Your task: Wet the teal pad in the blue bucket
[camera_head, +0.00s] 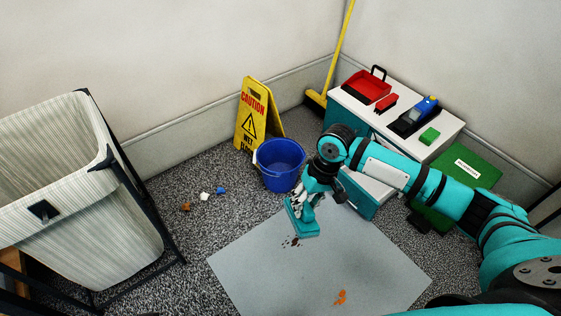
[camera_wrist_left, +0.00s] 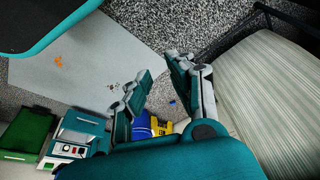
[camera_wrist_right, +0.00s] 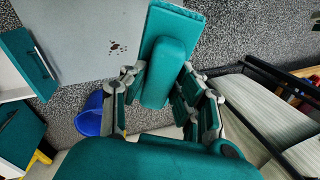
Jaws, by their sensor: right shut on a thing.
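The teal pad (camera_head: 303,222) has a flat base and a raised grip. My right gripper (camera_head: 311,200) is shut on that grip and holds the pad over the far edge of the grey mat. In the right wrist view the pad (camera_wrist_right: 178,27) sits between the fingers (camera_wrist_right: 163,78). The blue bucket (camera_head: 281,172) stands on the carpet just left of and behind the pad, apart from it. Its inside floor and any water cannot be made out. It also shows partly in the right wrist view (camera_wrist_right: 89,117). My left gripper (camera_wrist_left: 160,72) is open and empty.
The grey mat (camera_head: 250,262) carries dark specks (camera_head: 291,242) and an orange stain (camera_head: 340,297). A yellow caution sign (camera_head: 251,118) stands behind the bucket. A cabinet (camera_head: 345,110) is at right, a striped hamper (camera_head: 95,230) at left. Small scraps (camera_head: 205,196) lie left of the bucket.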

